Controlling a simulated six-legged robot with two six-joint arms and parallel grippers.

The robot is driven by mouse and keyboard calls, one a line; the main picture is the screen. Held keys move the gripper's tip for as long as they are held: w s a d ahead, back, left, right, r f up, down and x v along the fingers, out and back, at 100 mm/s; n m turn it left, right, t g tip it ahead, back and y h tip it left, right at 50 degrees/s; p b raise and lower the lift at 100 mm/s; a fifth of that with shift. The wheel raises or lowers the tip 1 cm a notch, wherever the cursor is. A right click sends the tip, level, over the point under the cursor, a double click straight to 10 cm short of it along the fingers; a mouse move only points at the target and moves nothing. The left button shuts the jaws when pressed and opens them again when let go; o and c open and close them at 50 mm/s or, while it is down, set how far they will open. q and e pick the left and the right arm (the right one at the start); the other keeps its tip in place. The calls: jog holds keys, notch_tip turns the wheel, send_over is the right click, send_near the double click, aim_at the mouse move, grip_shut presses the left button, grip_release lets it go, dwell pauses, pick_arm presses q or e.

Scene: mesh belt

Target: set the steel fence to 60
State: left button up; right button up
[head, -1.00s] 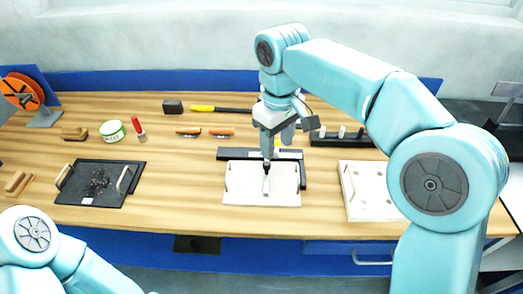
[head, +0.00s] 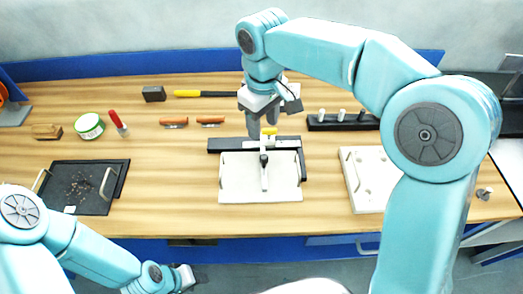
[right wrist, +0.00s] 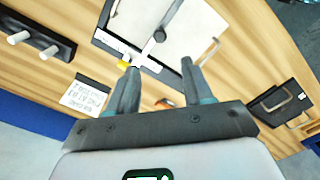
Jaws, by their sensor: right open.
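The steel fence (head: 264,176) is a narrow bar with a black knob (head: 264,158), lying across the white board (head: 236,184) near its middle. Its head sits at the black rail (head: 226,145) behind the board, with a yellow piece (head: 269,130) at the back. In the right wrist view the black knob (right wrist: 160,35) and yellow piece (right wrist: 123,64) show beyond the fingertips. My right gripper (head: 262,130) is open and empty, just behind the rail; both fingers (right wrist: 158,68) show apart. My left gripper (head: 186,277) is low at the front edge, its jaws unclear. The scale is unreadable.
A handwritten note (right wrist: 85,95) lies behind the rail. A black peg rack (head: 340,125) and a white holed block (head: 363,187) stand right. A black tray (head: 88,203), green-white tin (head: 89,127) and orange-handled tools (head: 210,122) are left. Bare wood lies between tray and board.

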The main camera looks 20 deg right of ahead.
send_over(263, 156)
jog(key=s, duration=0.1)
jog(key=f, duration=0.4)
jog(key=shift+d, duration=0.25)
jog(key=f, duration=0.6)
jog(key=shift+w+a+f+p, duration=0.2)
jog(key=shift+w+f+p, duration=0.1)
jog(key=shift+w+f, duration=0.05)
jog(key=shift+s+d+f, duration=0.1)
jog(key=shift+s+f, duration=0.1)
jog(key=shift+f, duration=0.2)
jog(key=shift+w+f, duration=0.2)
jog(key=shift+w, duration=0.1)
jog(key=shift+s, duration=0.15)
grip_shut()
